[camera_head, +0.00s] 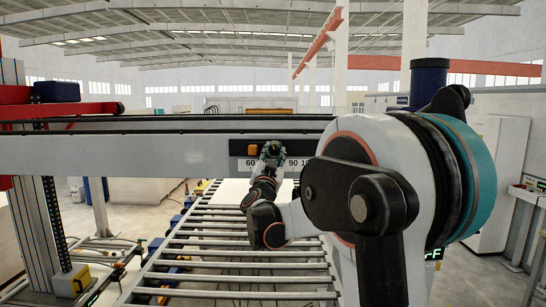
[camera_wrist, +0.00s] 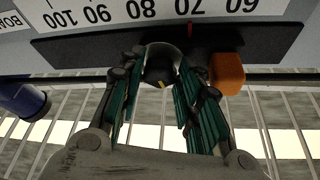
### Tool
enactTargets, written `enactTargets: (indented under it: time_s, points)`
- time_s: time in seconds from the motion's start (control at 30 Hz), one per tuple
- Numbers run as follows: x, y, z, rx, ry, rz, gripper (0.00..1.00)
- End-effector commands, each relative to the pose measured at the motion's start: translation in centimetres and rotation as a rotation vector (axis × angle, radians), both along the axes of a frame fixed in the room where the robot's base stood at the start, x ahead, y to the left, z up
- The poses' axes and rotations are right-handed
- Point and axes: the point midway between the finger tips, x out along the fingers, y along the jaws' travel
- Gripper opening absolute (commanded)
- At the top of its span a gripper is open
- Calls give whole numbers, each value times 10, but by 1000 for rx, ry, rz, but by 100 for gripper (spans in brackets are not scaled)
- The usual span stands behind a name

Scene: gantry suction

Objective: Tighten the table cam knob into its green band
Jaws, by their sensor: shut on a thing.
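A dark round knob (camera_wrist: 160,62) with a small yellow mark sits below a numbered scale in the wrist view. My gripper (camera_wrist: 158,88) has its teal-lined fingers on both sides of the knob and is shut on it. In the head view my gripper (camera_head: 271,150) reaches the front of the grey beam, and the knob is hidden there. The white scale (camera_wrist: 150,10) appears upside down in the wrist view, with numbers from 60 to 100 and a red mark near 70. I cannot make out a green band.
An orange block (camera_wrist: 228,73) sits close beside the gripper's right finger; it also shows on the beam (camera_head: 253,150). A blue cylinder (camera_wrist: 24,101) is at the left of the wrist view. A roller conveyor (camera_head: 215,247) runs beneath the grey beam (camera_head: 120,153).

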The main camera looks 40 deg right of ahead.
Motion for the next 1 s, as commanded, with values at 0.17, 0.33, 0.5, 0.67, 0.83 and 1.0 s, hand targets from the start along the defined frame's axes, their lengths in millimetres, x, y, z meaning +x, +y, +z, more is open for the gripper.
enactTargets:
  time_s: [0.17,0.33,0.5,0.67,0.83,1.0]
  points:
    - [1,1,-1,70,-53,0,8]
    - [2,3,0,168,-126,1,8]
    - [2,3,1,263,-197,1,8]
    - [3,4,2,336,-253,1,8]
    - [3,4,3,389,-293,0,8]
    - [3,4,3,414,-312,-1,8]
